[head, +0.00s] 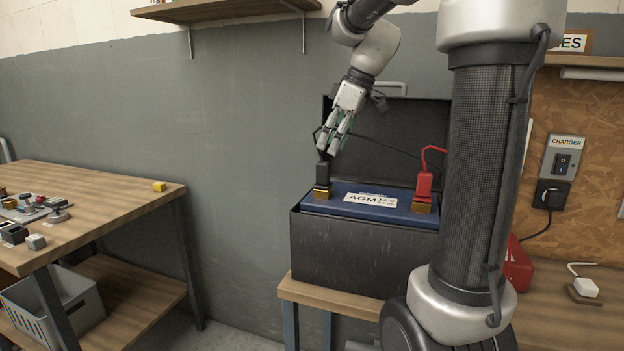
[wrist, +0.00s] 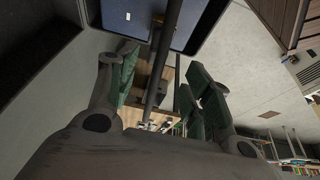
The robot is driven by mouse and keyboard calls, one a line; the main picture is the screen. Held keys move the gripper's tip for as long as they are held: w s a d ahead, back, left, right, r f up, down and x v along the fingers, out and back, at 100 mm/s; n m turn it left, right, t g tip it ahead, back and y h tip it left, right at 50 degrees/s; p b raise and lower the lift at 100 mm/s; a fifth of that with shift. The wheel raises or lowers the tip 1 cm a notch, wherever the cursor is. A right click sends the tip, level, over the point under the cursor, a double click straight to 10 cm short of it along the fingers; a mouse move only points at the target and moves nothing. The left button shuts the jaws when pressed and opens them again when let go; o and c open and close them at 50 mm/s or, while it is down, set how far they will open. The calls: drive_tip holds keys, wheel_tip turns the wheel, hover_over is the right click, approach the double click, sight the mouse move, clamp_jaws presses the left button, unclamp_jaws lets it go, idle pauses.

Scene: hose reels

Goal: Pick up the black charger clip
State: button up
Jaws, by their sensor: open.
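The black charger clip (head: 322,177) stands upright on the brass-coloured left terminal of the blue AGM battery (head: 372,208). Its black cable runs off to the right. My gripper (head: 330,148) points down at the clip's upper end, its fingers apart. In the wrist view my gripper (wrist: 157,75) is open, with green pads on either side of a dark upright part, likely the clip (wrist: 156,82) or its cable. Whether the pads touch it cannot be told. The red clip (head: 424,183) sits on the right terminal.
The battery stands in a black box (head: 350,250) with its lid (head: 395,135) raised behind. A wooden table (head: 110,200) with small parts is at left. A charger outlet (head: 562,157) is on the right wall. A shelf (head: 225,10) hangs above.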

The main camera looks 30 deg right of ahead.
sight(323, 162)
drive_tip(key=x, duration=0.7)
drive_tip(key=shift+w+d, duration=0.15)
drive_tip(key=shift+w, duration=0.05)
drive_tip(key=shift+r, duration=0.1)
clamp_jaws()
